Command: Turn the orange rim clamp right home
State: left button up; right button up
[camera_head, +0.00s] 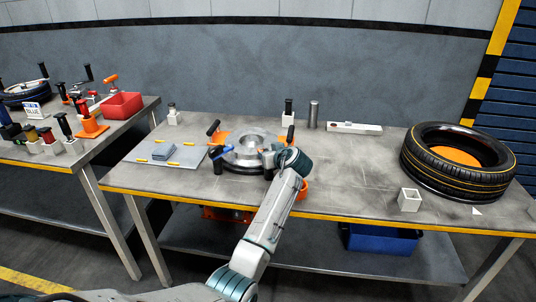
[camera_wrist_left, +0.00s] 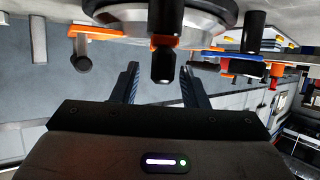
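A silver rim with a dark lower edge (camera_head: 250,148) sits in a fixture near the middle of the table. An orange clamp part (camera_head: 221,137) with a black handle (camera_head: 213,128) is at its left. My left gripper (camera_wrist_left: 160,68) is open beside the rim. In the left wrist view a black handle (camera_wrist_left: 163,66) by an orange part (camera_wrist_left: 164,40) lies between the fingers in the picture; contact is not visible. My right gripper is not in view.
A blue clamp (camera_head: 222,153) is on the fixture's front left. A grey plate (camera_head: 165,152) lies left. A tyre (camera_head: 457,160) and a small square holder (camera_head: 409,200) are at the right. A metal cylinder (camera_head: 313,114) stands behind. The table between rim and tyre is clear.

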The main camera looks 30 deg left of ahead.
pick_arm(q)
jog(key=b+v, duration=0.1)
jog(key=v, duration=0.7)
jog(key=shift+s+d, duration=0.25)
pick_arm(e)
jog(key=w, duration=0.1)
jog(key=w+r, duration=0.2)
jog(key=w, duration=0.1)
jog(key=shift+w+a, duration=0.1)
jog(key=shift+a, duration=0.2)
pick_arm(q)
jog(key=shift+r, duration=0.1)
dwell(0.4)
